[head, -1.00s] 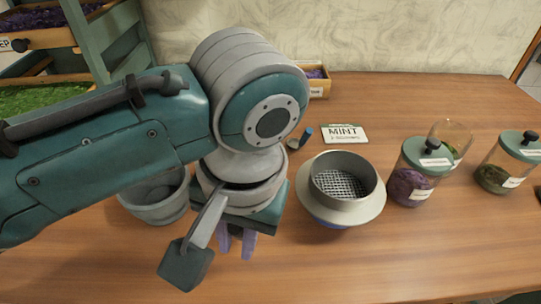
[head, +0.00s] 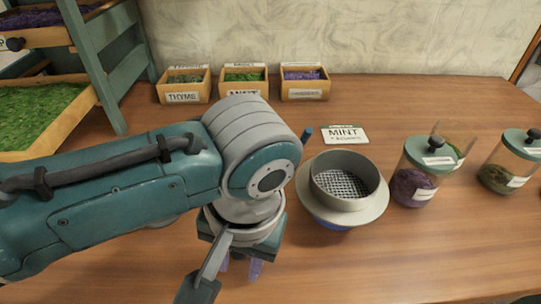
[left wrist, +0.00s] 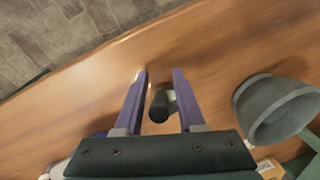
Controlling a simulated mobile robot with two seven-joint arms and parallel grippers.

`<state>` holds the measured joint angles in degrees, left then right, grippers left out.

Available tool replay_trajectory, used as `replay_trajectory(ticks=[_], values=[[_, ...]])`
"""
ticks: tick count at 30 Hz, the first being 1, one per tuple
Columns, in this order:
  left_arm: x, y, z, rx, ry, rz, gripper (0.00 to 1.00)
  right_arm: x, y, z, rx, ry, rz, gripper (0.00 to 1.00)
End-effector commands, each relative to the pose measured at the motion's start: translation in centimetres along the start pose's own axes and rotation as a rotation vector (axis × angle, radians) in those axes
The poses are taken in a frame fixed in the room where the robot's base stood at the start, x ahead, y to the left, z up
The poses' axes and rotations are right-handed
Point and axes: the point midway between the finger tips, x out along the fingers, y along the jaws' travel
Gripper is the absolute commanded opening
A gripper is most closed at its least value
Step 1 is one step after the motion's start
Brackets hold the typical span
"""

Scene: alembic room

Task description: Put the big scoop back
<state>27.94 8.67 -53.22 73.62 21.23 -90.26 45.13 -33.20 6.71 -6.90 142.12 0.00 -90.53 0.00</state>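My left gripper (head: 240,268) is low over the front of the table, its purple fingers pointing down. In the left wrist view its fingers (left wrist: 159,72) are apart. A short dark cylinder (left wrist: 159,106), seen nearly end-on with a paler part beside it, shows between them; it looks like a handle, but I cannot tell whether it is the big scoop's. No contact with the fingers is visible. A scoop with a blue handle (head: 307,134) lies behind my arm near the mint card, mostly hidden. My right gripper is not in view.
A sieve in a pale funnel (head: 345,205) stands right of my gripper. Lidded jars (head: 413,185) stand further right. Labelled herb boxes (head: 245,83) line the back. A grey mortar (left wrist: 275,110) is beside the gripper in the wrist view. The front right of the table is clear.

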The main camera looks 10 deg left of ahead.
Motion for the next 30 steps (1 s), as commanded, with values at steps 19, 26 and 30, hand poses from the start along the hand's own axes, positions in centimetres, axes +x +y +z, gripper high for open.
replay_trajectory(ticks=[19,26,30], values=[[-5.0,0.0,-0.1,0.001,0.003,0.003,0.51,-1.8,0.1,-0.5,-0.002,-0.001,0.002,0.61],[-9.9,0.0,-0.1,0.000,0.003,0.003,0.51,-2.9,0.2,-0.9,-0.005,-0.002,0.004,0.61],[-11.6,0.0,-0.1,-0.001,0.001,0.001,0.51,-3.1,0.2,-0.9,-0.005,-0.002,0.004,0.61]])
